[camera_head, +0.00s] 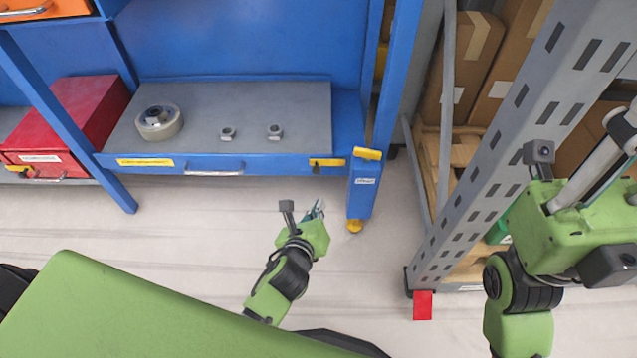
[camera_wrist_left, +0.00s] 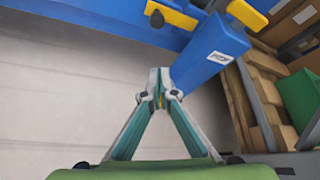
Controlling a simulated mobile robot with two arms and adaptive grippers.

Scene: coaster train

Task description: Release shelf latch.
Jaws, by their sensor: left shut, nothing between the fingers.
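A yellow latch handle (camera_head: 327,162) with a dark pivot sits at the right end of the blue shelf's front edge (camera_head: 270,163); the wrist view also shows the latch (camera_wrist_left: 172,14). My left gripper (camera_head: 318,207) is shut and empty. It is in front of and below the latch, apart from it in the head view. In the left wrist view its fingertips (camera_wrist_left: 159,88) meet just left of a blue post (camera_wrist_left: 210,55). My right gripper (camera_head: 617,130) is partly in view at the right edge, and its finger state is unclear.
A second yellow piece (camera_head: 367,153) tops the labelled blue post (camera_head: 361,195). A tape roll (camera_head: 159,122) and two metal nuts stand on the grey shelf top. A red box (camera_head: 75,125) is at left. A grey perforated rack upright (camera_head: 510,140) stands at right. The floor in front is clear.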

